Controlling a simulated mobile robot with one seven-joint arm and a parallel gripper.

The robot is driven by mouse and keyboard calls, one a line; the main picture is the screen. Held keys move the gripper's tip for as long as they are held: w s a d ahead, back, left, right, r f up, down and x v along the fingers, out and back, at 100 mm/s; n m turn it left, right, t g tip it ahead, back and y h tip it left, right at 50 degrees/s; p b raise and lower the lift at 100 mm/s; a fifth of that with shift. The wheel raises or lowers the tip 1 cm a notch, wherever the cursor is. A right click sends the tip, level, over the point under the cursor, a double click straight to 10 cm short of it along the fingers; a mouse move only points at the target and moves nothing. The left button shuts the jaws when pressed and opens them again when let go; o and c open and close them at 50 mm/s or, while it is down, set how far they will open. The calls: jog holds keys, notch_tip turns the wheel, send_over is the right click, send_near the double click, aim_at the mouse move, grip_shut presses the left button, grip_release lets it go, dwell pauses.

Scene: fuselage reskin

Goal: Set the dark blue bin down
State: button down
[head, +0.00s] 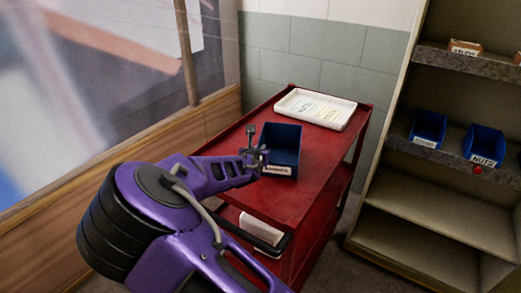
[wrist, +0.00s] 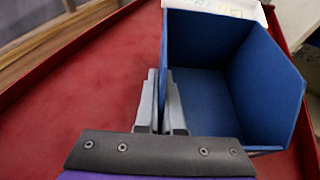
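The dark blue bin (head: 283,140) is upright at the red cart's top (head: 305,190), near its middle. A white label is on its front; I cannot read it. In the wrist view the bin (wrist: 265,85) looks empty, and its left wall runs between my gripper's fingers (wrist: 163,105). My gripper (head: 258,157) is at the bin's left side in the head view, with its fingers close together on that wall. The bin looks level and at or very near the cart surface; I cannot tell whether it touches.
A white tray with papers (head: 315,109) lies at the cart's far end. Right, a shelf unit (head: 425,205) holds blue bins (head: 428,127), one labelled NUTS (head: 484,145). Red cart surface left of the bin is clear.

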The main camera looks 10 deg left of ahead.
jog(key=shift+f, duration=0.1)
jog(key=c, duration=1)
grip_release()
jog(key=shift+c, duration=0.2)
jog(key=p+v, duration=0.2)
jog(key=v, duration=1)
